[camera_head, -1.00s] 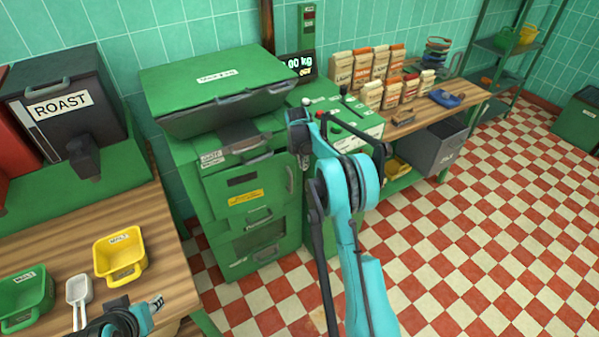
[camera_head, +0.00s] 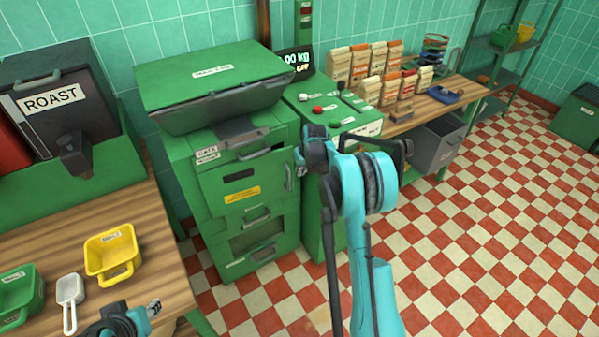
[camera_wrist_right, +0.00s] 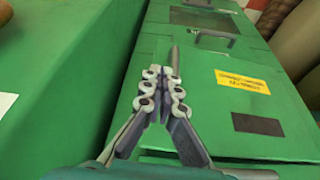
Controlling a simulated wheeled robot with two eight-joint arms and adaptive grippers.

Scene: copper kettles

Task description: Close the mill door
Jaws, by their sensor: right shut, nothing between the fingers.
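The mill (camera_head: 215,205) is a green cabinet with a dark-rimmed lidded top. Its green front door (camera_head: 223,188) has a dark slot, a yellow label and an upright grey handle (camera_head: 288,177) at its right edge. The door looks flush or nearly so; I cannot tell whether a small gap is left. My right gripper (camera_head: 301,160) is at the door's right edge, by the handle. In the right wrist view my right gripper (camera_wrist_right: 163,73) is shut and empty in front of the door (camera_wrist_right: 205,105), beside the handle (camera_wrist_right: 175,60). My left gripper (camera_head: 155,307) is over the wooden counter, its jaws unclear.
A yellow bin (camera_head: 111,250), a green bin (camera_head: 18,290) and a white scoop (camera_head: 70,290) are on the counter at left. A green control box (camera_head: 325,105) stands right of the mill. Bags (camera_head: 369,90) line the bench behind. The checkered floor (camera_head: 480,230) at right is clear.

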